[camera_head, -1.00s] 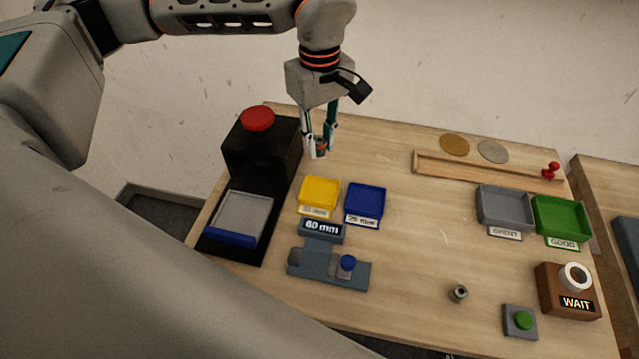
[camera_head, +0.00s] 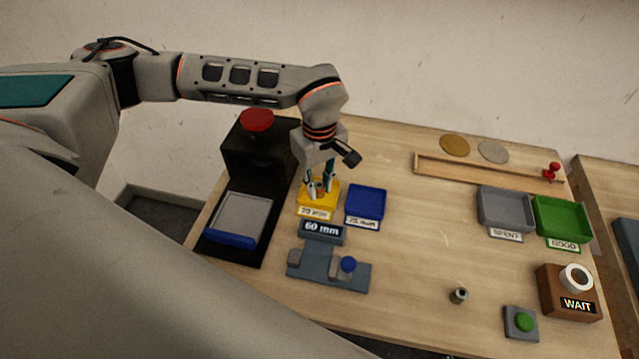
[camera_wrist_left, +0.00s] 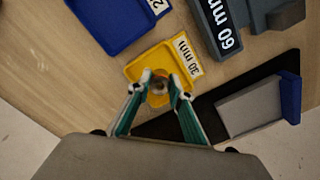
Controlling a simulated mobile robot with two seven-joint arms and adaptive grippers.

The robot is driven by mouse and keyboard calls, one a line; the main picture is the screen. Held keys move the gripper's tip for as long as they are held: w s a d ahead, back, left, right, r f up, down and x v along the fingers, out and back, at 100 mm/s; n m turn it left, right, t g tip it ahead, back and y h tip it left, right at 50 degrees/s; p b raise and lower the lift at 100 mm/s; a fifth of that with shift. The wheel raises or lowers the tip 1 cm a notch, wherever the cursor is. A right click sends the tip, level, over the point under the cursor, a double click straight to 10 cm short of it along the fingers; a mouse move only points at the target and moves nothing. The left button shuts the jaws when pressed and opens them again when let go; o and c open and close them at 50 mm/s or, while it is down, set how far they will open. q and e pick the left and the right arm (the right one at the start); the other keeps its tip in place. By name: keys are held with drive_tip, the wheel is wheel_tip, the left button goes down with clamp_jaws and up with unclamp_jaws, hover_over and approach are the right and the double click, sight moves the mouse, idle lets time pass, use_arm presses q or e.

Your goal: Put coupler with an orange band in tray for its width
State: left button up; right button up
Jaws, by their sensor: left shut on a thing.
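My left gripper (camera_head: 319,188) is shut on a small coupler, seen best in the wrist view (camera_wrist_left: 158,97) between the fingertips. The coupler shows brownish-orange and metal; its band is hard to make out. The gripper points down over the yellow tray (camera_head: 306,203), whose label reads 30 mm in the wrist view (camera_wrist_left: 134,69). Whether the coupler touches the tray floor I cannot tell. The blue tray (camera_head: 366,200), labelled 25 mm, is just to its right. My right gripper is not in view.
A black press with a red button (camera_head: 257,120) stands left of the trays. A gauge (camera_head: 328,268) with a 60 mm display (camera_head: 321,232) lies in front. Another small coupler (camera_head: 459,295) stands on clear table. Grey (camera_head: 505,208) and green (camera_head: 562,221) trays are at right.

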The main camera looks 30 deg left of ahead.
sight(319, 185)
use_arm(q)
drive_tip(key=o, duration=0.7)
drive_tip(key=shift+f, duration=0.1)
wheel_tip(319, 185, up, 12)
idle(0.4)
idle(0.4)
